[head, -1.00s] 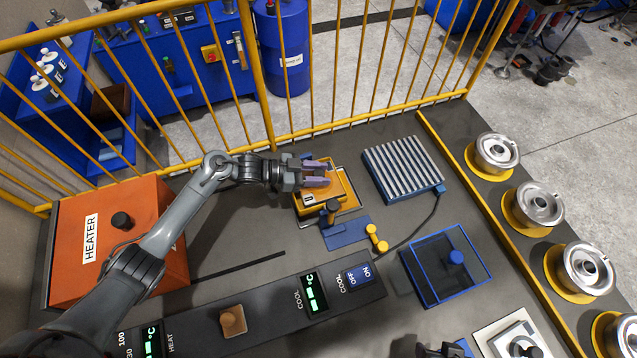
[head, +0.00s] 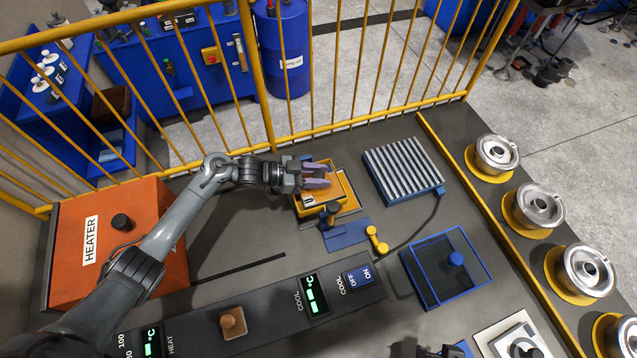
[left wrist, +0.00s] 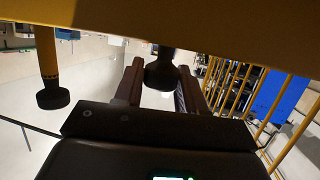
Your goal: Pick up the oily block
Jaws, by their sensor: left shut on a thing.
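My left gripper (head: 318,176) is over the yellow press (head: 328,196) near the middle of the table. In the left wrist view its two fingers (left wrist: 160,88) are on either side of a dark knob (left wrist: 160,72), with its stem running up to a yellow slab (left wrist: 160,28). The gripper is shut on this knob. No oily block can be made out, and the inside of the press is hidden. A dark part at the bottom edge of the head view may be my right gripper (head: 440,351), mostly cut off.
The orange heater (head: 110,230) is at left and a ribbed cooling plate (head: 402,170) right of the press. Handles stand by the press. A blue clear-walled box (head: 445,267) stands front right, a control panel (head: 250,315) in front. A yellow railing (head: 365,75) closes the back.

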